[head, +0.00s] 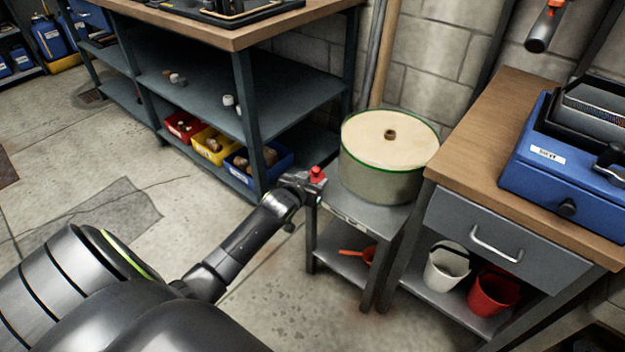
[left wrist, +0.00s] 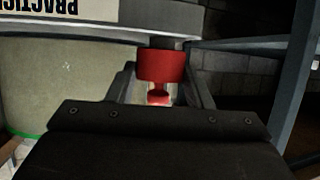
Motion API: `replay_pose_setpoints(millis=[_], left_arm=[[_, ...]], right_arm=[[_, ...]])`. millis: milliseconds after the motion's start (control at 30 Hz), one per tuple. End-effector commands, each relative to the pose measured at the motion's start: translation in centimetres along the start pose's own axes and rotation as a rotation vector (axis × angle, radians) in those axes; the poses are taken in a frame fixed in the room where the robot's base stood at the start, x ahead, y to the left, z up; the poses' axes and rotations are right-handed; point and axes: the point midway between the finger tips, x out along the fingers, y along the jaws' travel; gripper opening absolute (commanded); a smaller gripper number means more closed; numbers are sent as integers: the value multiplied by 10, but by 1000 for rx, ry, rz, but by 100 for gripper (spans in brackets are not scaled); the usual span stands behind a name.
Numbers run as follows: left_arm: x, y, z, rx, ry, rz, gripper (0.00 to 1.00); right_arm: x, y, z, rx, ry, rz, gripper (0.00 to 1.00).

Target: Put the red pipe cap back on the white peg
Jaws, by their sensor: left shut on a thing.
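The red pipe cap (head: 317,174) is at the tip of my left gripper (head: 312,183), beside the left edge of the small grey stand (head: 362,215). In the left wrist view the red cap (left wrist: 160,66) sits between the two dark fingers (left wrist: 160,88), which are shut on it. A narrower red part shows below its wide part in that view. I cannot make out the white peg for certain in either view. My right gripper is not in view.
A round drum with a green rim (head: 384,190) stands on the stand, close to the right of my left gripper. A shelved workbench (head: 240,75) is behind, with red, yellow and blue bins (head: 283,165). A wooden-topped drawer bench (head: 500,100) stands at right.

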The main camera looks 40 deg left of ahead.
Motion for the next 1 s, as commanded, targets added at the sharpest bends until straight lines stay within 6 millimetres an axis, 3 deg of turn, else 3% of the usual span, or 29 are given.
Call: replay_pose_setpoints(millis=[1000], left_arm=[[4,0,9,0,1,0,21]], right_arm=[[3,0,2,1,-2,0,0]])
